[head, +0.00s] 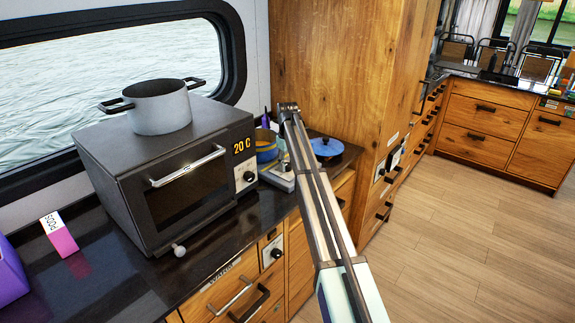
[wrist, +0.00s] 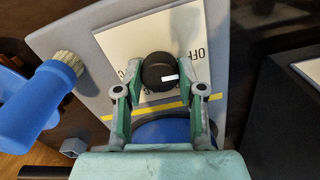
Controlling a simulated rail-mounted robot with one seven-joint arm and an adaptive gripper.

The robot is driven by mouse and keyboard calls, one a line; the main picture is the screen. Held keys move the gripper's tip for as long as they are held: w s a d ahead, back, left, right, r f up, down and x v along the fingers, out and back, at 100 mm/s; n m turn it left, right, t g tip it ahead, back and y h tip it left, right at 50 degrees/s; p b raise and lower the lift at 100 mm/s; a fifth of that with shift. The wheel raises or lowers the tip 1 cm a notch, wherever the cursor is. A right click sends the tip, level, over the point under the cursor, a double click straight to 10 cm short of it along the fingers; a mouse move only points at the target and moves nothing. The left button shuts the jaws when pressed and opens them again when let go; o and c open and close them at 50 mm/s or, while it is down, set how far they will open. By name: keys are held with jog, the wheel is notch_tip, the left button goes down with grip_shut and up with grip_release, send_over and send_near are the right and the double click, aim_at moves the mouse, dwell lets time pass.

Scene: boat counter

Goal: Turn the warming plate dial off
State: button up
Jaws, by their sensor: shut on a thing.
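The dial (wrist: 156,70) is a round black knob with a white mark, on a pale panel (wrist: 112,45) in the wrist view. The mark is on the knob's right side. In the head view my gripper (head: 289,107) is at the far end of my arm, above the back of the counter; the dial cannot be made out there.
A blue-handled brush (wrist: 45,105) lies left of the panel in the wrist view. In the head view, an oven (head: 165,175) carrying a grey pot (head: 158,110) stands left of my arm. A blue pan (head: 326,147) is just right of it, near a tall wooden cabinet (head: 335,70).

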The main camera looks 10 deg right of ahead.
aim_at(288, 164)
jog(key=shift+s+f+n, duration=0.1)
jog(key=shift+n, duration=0.4)
jog(key=o, duration=1.1)
jog(key=shift+o, duration=0.2)
notch_tip(288, 164, up, 12)
